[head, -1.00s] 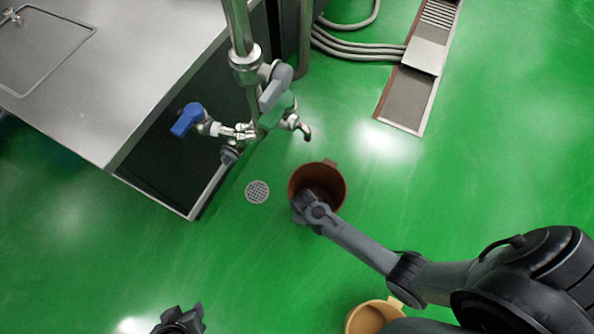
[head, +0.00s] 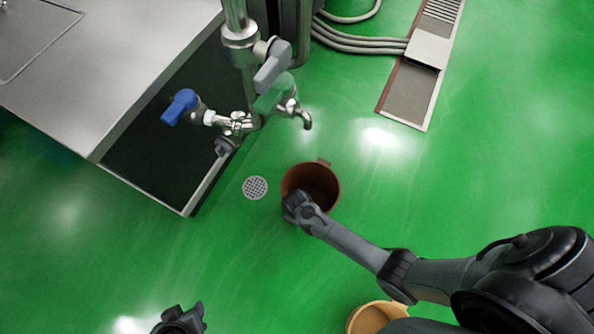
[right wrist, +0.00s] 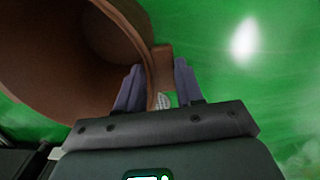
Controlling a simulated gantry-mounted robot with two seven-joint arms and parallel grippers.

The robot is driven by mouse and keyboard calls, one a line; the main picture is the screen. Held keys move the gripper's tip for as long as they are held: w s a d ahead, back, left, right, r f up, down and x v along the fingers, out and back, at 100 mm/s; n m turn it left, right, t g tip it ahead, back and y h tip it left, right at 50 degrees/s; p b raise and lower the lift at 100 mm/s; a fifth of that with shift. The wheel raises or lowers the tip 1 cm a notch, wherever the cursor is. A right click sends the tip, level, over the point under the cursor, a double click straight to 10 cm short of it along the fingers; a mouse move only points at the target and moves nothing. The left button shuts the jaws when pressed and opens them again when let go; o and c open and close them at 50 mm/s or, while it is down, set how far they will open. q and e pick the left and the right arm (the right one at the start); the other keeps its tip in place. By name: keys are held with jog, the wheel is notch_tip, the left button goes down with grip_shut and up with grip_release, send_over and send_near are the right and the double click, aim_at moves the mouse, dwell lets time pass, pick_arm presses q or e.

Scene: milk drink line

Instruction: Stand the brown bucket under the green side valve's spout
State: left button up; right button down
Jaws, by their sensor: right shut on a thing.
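The brown bucket (head: 333,190) is upright in the head view, just below the green side valve's spout in the picture. My right gripper (head: 299,207) is shut on the bucket's near-left rim; in the right wrist view the fingers (right wrist: 157,88) straddle a brown part of the bucket (right wrist: 60,60). Whether its base touches the floor I cannot tell. The green valve handle (head: 273,93) is on the vertical pipe, and its metal spout (head: 306,121) bends downward to the right. My left gripper (head: 181,322) is at the bottom edge, away from the bucket; its jaws are unclear.
A round floor drain (head: 255,187) lies left of the bucket. A blue-handled valve (head: 180,106) and a grey lever (head: 272,66) sit by the pipe. A steel table (head: 90,90) stands left. A tan bucket (head: 372,316) is at the bottom, partly hidden. Green floor is open right of the bucket.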

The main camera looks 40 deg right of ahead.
jog(key=c, duration=0.7)
grip_release()
jog(key=shift+r, duration=0.1)
jog(key=s+d+r+m+t+p, duration=0.1)
jog(key=s+r+p, duration=0.1)
jog(key=r, duration=1)
jog(key=s+d+r+m+t+p, duration=0.1)
jog(key=s+r, duration=0.4)
jog(key=r, duration=0.8)
jog(key=s+d+r+m+t+p, duration=0.1)
jog(key=s+d+r+m+p, duration=0.1)
jog(key=r, duration=1)
jog(key=shift+s+d+r+y+p, duration=0.2)
jog(key=shift+s+d+p, duration=0.15)
jog(key=shift+s+p, duration=0.35)
jog(key=shift+s+d+r+y+p, duration=0.1)
jog(key=shift+s+d+y+p, duration=0.2)
jog(key=shift+p, duration=0.55)
